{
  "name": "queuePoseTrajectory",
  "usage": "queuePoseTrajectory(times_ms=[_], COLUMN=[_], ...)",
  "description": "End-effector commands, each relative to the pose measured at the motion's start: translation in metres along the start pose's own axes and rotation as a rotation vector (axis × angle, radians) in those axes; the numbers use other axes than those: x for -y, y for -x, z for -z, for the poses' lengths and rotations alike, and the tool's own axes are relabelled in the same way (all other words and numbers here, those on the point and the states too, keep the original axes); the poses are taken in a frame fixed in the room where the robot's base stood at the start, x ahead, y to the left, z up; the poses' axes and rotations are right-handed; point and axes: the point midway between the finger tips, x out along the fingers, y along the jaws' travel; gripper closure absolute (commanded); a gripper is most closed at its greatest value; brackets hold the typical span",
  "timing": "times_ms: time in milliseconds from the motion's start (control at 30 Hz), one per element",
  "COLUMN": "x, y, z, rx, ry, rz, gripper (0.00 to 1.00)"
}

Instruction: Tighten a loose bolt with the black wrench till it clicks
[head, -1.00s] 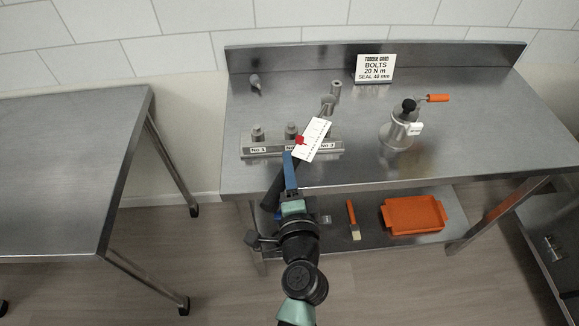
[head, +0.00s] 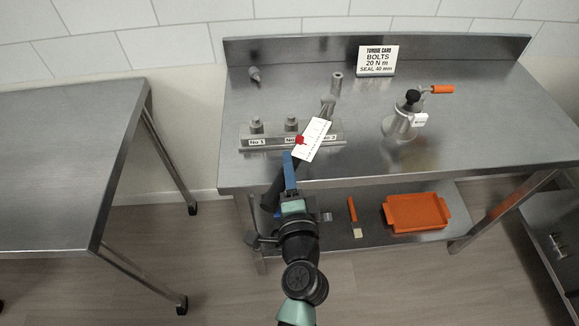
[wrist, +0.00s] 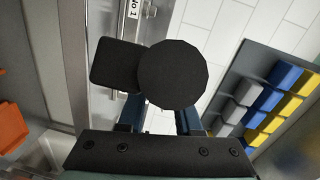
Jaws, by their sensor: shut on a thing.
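My gripper (head: 289,168) is shut on the black wrench (head: 271,194), whose dark handle slants up toward the bolt rail. The grey metal rail (head: 268,143) carries bolt No 1 (head: 257,126) and a middle bolt (head: 291,125). Its right end, where a third bolt could stand, is mostly hidden by the card and a grey metal piece (head: 328,103). I cannot tell whether the wrench sits on a bolt. The wrist view shows a round black end (wrist: 178,75) before my fingers.
The torque card (head: 377,61) says bolts 20 N m. An orange tray (head: 416,212) and a brush (head: 353,214) lie on the lower shelf. The left table (head: 70,160) is bare.

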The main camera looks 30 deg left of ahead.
Motion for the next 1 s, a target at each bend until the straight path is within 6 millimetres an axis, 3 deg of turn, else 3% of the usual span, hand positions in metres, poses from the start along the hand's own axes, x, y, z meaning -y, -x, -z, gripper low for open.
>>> queuePoseTrajectory(times_ms=[667, 1000], x=[-0.016, -0.023], y=[-0.001, 0.017], z=[0.0, 0.045], rx=[0.003, 0.2], ry=[0.001, 0.02], rz=[0.002, 0.034], gripper=[1.0, 1.0])
